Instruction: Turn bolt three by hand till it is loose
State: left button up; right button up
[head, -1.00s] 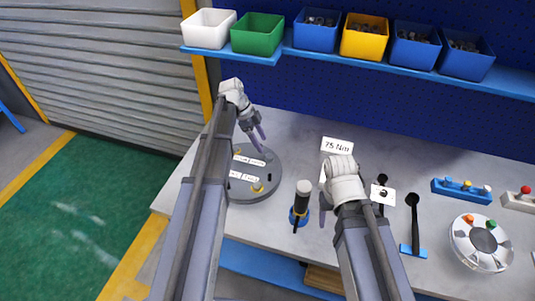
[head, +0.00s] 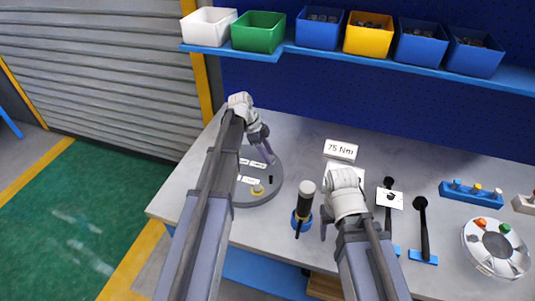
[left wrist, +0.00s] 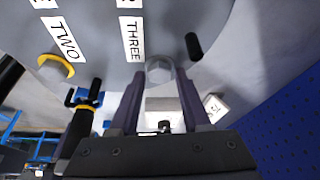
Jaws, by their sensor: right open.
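The round grey flanged shell (head: 262,192) sits on the bench at left of centre, with white labels on its face. In the left wrist view, bolt three (left wrist: 160,70) is a pale hex head just beyond the label reading THREE (left wrist: 131,38). My left gripper (left wrist: 159,82) points down at it, with one finger on each side. The fingers look open, with narrow gaps beside the head; contact is unclear. In the head view my left gripper (head: 267,156) is over the shell's far side. My right gripper (head: 327,226) is open and empty beside the black-handled tool (head: 303,200).
A yellow-ringed bolt (left wrist: 55,68) by the label TWO and a black pin (left wrist: 193,45) stand near my left fingers. A 75 Nm card (head: 341,149) is behind the tool.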

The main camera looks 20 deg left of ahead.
pick_arm(q)
grip_shut()
jog(key=shift+n, duration=0.3)
